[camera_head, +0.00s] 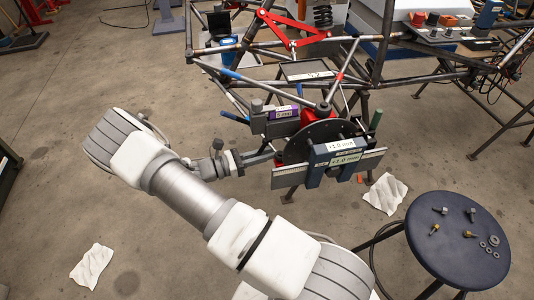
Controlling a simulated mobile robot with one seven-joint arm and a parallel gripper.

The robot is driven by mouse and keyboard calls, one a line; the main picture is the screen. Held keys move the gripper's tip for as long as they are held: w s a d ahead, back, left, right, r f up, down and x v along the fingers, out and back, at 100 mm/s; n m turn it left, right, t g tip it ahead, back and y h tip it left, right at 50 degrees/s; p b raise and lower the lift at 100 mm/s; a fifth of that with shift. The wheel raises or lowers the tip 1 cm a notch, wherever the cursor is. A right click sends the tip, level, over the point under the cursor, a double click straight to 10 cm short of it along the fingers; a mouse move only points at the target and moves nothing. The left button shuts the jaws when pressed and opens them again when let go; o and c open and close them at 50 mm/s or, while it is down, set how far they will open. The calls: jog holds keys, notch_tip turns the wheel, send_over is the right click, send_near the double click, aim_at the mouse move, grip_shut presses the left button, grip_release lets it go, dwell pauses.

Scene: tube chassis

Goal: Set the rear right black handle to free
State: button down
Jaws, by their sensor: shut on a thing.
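My gripper (262,157) is at the left edge of a dark round disc (296,148) on the near end of the tube chassis (230,74). It is shut on a small part there, taken to be the black handle; the fingers and disc hide most of it, and its set position cannot be told. A grey block with an upright knob (257,112) and a purple-labelled part stand just above my gripper. A grey scaled bar with "+1.0" labels (345,160) crosses the disc's front, right of my gripper.
A dark blue round stool (460,250) with bolts and washers stands at lower right. White cloths lie on the floor (92,265), one of them below the bar (385,194). A red suspension arm (290,28) is at the top. The floor at left is mostly clear.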

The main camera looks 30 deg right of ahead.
aim_at(259, 154)
jog(key=shift+a+r+p, duration=0.1)
jog(key=shift+r+p, duration=0.05)
jog(key=shift+p, duration=0.2)
jog(key=y+p, duration=0.1)
jog(key=p, duration=0.1)
jog(key=a+y+p, duration=0.1)
jog(key=p, duration=0.1)
jog(key=shift+s+r+n+t, duration=0.1)
jog(key=shift+r+n+t, duration=0.2)
jog(key=shift+r, duration=0.1)
jog(key=y+p, duration=0.1)
jog(key=p, duration=0.1)
jog(key=a+y+p, duration=0.1)
jog(key=y+p, duration=0.1)
jog(key=n+y+p, duration=0.1)
jog(key=p, duration=0.1)
jog(key=shift+s+a+r+y, duration=0.1)
jog(key=shift+a+r+y, duration=0.25)
jog(key=shift+r+y, duration=0.05)
jog(key=y+p, duration=0.2)
jog(key=a+r+y+p, duration=0.1)
jog(key=y+p, duration=0.1)
jog(key=p, duration=0.1)
jog(key=n+y+p, duration=0.1)
jog(key=y+p, duration=0.1)
jog(key=p, duration=0.1)
jog(key=shift+s+a+r+t+y, duration=0.1)
jog(key=shift+a+r+t+y, duration=0.2)
jog(key=shift+a+r, duration=0.1)
